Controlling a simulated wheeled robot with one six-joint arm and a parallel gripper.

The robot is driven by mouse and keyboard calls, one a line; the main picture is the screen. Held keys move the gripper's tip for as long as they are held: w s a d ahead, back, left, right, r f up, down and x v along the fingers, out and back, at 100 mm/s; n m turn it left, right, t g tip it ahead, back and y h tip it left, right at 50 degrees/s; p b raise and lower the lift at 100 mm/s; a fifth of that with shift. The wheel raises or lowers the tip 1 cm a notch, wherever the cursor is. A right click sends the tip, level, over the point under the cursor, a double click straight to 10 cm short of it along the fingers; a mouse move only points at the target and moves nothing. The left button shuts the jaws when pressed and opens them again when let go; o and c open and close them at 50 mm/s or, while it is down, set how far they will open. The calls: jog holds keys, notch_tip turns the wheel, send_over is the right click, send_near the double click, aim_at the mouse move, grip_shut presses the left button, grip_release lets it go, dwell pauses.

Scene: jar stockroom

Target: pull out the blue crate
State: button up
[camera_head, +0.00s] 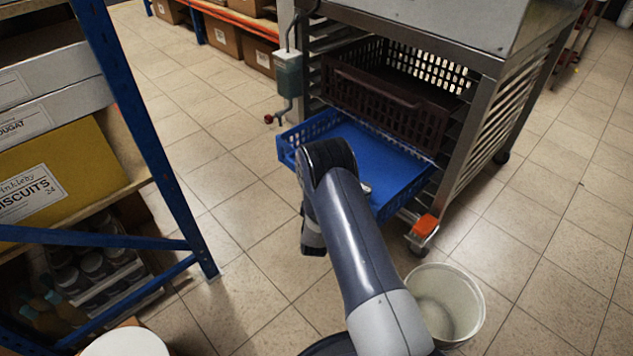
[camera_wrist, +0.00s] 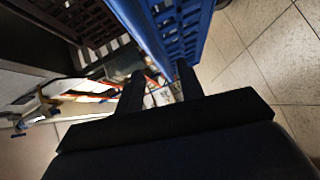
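The blue crate (camera_head: 365,146) sticks partway out of the metal rack (camera_head: 462,140), below a dark brown crate (camera_head: 385,105). Its near part is hidden behind my arm. In the wrist view the blue crate's slotted side (camera_wrist: 180,30) runs down from the top toward my fingertips. My gripper (camera_wrist: 160,75) has its two black fingers apart, with background showing between them. The lower end of the crate's side is at the gap between the fingertips; I cannot tell whether they touch it. In the head view the fingers are hidden by my arm.
A white bucket (camera_head: 446,303) stands on the floor by the rack's orange-marked caster (camera_head: 424,226). A blue-framed shelf (camera_head: 150,130) with boxes is at the left. A grey-green box (camera_head: 289,73) with a handle is on the rack's left post. The tiled floor between shelf and rack is clear.

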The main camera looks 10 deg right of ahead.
jog(key=shift+p+v, duration=0.35)
jog(key=shift+v, duration=1.8)
jog(key=b+x, duration=0.3)
jog(key=x, duration=0.7)
jog(key=shift+w+d, duration=0.1)
jog(key=shift+w, duration=0.4)
jog(key=shift+d, duration=0.15)
